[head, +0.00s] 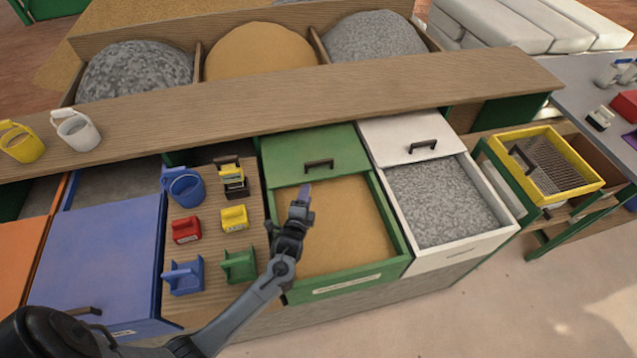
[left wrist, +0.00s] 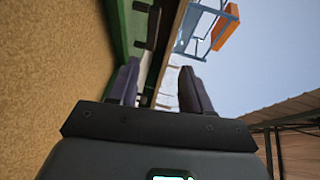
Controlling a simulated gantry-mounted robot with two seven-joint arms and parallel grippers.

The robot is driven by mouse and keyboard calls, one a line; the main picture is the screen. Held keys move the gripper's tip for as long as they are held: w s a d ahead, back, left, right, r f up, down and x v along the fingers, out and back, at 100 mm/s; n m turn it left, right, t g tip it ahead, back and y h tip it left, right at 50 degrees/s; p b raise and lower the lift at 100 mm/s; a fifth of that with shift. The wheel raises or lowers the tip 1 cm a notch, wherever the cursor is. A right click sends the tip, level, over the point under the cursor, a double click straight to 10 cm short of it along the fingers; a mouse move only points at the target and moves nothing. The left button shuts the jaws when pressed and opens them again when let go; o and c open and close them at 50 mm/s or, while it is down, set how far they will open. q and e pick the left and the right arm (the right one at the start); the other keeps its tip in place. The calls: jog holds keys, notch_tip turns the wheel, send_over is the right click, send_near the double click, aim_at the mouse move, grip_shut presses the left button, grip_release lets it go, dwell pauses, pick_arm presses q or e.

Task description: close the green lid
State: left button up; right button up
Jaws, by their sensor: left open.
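The green lid (head: 312,148) is slid back at the rear of the green bin (head: 395,218), leaving the sand in the bin uncovered. A dark bar handle (head: 319,164) sits near the lid's front edge. My left gripper (head: 305,189) is above the sand, just in front of and slightly left of the handle, and apart from it. In the left wrist view, its two fingers (left wrist: 158,85) stand apart with nothing between them. There the handle (left wrist: 152,27) shows ahead of the fingers, on the green lid (left wrist: 122,22). My right gripper does not show.
A white bin (head: 470,250) with gravel and a partly open white lid (head: 410,138) is to the right. Left of the green bin, a wooden top holds a blue pail (head: 184,187) and several coloured hand tools. A wooden shelf (head: 300,95) runs behind the lids.

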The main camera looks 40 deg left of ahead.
pick_arm(q)
jog(key=y+b, duration=0.1)
jog(key=b, duration=0.4)
send_near(319, 165)
jog(key=s, duration=0.3)
jog(key=shift+t+y, duration=0.3)
jog(key=shift+t, duration=0.2)
jog(key=b+x, duration=0.3)
jog(key=f+b+x, duration=0.1)
jog(key=b+x, duration=0.2)
jog(key=x, duration=0.1)
jog(key=d+b+x, duration=0.1)
jog(key=b+x, duration=0.2)
jog(key=b, duration=0.1)
jog(key=shift+w+f, duration=0.2)
jog(key=shift+w, duration=0.3)
jog(key=shift+w+a+r+b, duration=0.2)
jog(key=shift+w+a+b, duration=0.2)
jog(key=shift+w+b, duration=0.25)
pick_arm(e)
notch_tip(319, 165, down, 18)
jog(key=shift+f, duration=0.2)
pick_arm(q)
jog(key=shift+c, duration=0.5)
grip_shut()
